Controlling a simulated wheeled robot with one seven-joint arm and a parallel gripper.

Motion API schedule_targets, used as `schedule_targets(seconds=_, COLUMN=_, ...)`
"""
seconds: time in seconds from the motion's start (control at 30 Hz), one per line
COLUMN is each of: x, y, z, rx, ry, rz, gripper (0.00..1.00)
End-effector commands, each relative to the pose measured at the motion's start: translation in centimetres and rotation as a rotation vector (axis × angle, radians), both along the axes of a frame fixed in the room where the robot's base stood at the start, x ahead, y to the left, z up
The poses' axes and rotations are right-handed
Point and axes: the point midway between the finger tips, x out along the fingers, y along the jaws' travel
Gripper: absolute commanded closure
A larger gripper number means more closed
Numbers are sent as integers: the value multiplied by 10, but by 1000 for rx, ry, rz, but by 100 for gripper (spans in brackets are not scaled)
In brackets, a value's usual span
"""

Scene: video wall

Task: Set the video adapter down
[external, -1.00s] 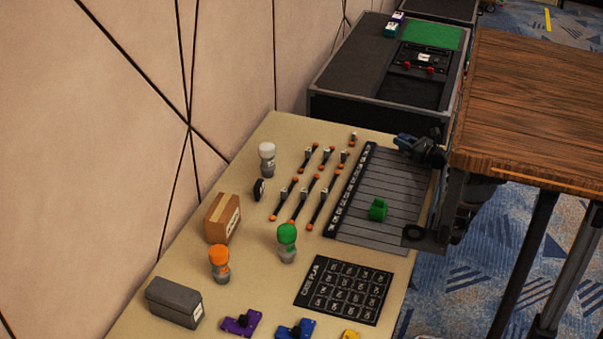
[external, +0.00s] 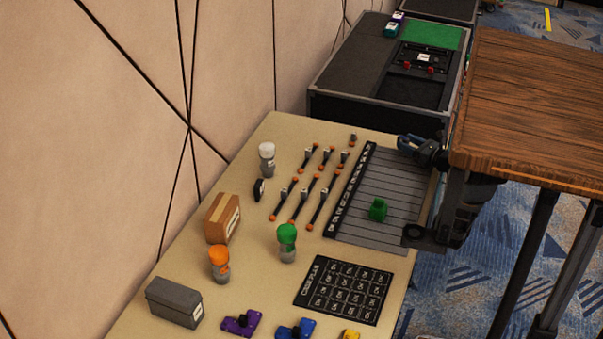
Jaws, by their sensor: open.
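My gripper (external: 408,145) is open at the far right edge of the beige table, over the top end of the dark lined mat (external: 352,230). It is small and partly dark, and I see nothing clearly held in it. A small green block (external: 378,209) lies on the mat, apart from my gripper and nearer the camera. Purple (external: 240,322), blue (external: 296,329) and yellow (external: 351,335) pieces with dark knobs lie at the near edge. I cannot tell which piece is the video adapter.
Several short orange-tipped cables (external: 320,201) lie left of the mat. White (external: 267,158), green (external: 287,243) and orange (external: 220,264) capped cylinders stand further left, near a brown box (external: 222,218) and a grey box (external: 174,303). A wooden table (external: 530,110) stands close at right.

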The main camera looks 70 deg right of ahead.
Motion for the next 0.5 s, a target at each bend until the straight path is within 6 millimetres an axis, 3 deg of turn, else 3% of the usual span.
schedule_targets(seconds=0.3, x=-61, y=25, z=0, rx=-1, ry=1, rz=-2, gripper=45)
schedule_targets(seconds=0.5, x=-83, y=34, z=0, rx=0, ry=1, rz=0, gripper=45)
